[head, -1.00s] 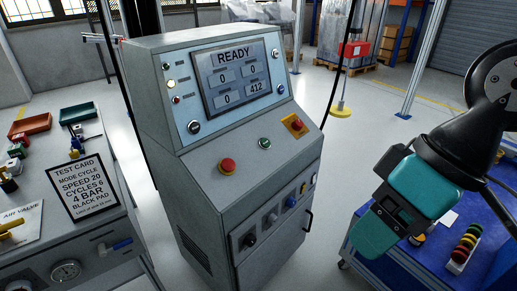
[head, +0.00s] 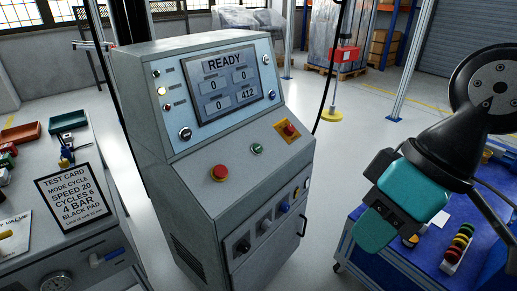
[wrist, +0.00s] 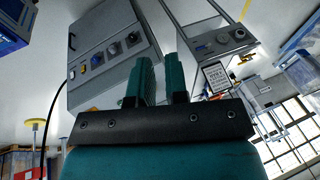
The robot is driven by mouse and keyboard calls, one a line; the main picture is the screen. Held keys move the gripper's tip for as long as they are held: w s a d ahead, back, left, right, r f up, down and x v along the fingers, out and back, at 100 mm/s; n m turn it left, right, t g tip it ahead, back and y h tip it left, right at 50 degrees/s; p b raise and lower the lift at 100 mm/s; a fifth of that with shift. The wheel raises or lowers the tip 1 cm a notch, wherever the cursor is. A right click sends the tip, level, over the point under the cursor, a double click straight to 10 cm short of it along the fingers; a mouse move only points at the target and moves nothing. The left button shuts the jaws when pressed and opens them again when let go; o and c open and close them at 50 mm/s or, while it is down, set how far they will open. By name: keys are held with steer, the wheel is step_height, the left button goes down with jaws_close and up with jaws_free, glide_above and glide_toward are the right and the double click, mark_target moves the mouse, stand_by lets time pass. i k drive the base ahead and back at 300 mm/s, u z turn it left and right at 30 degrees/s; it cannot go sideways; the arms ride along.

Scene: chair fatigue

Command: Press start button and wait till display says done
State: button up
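The grey console (head: 200,200) stands in the middle of the head view. A small green button (head: 257,149) sits on the sloped panel, between a red mushroom button (head: 220,173) and a red knob on a yellow plate (head: 288,130). My gripper (head: 372,230) is to the right of the console, apart from it and pointing down-left. In the wrist view its two teal fingers (wrist: 159,72) have a narrow empty gap between them. The console's lower front (wrist: 112,50) shows upside down there.
A bench at left holds a test card (head: 76,194) and small trays. A blue cart (head: 350,255) with coloured rings (head: 459,246) stands below my gripper.

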mark_target(257, 148)
steer(key=u, duration=1.1)
steer(key=i, duration=0.9)
steer(key=z, duration=2.2)
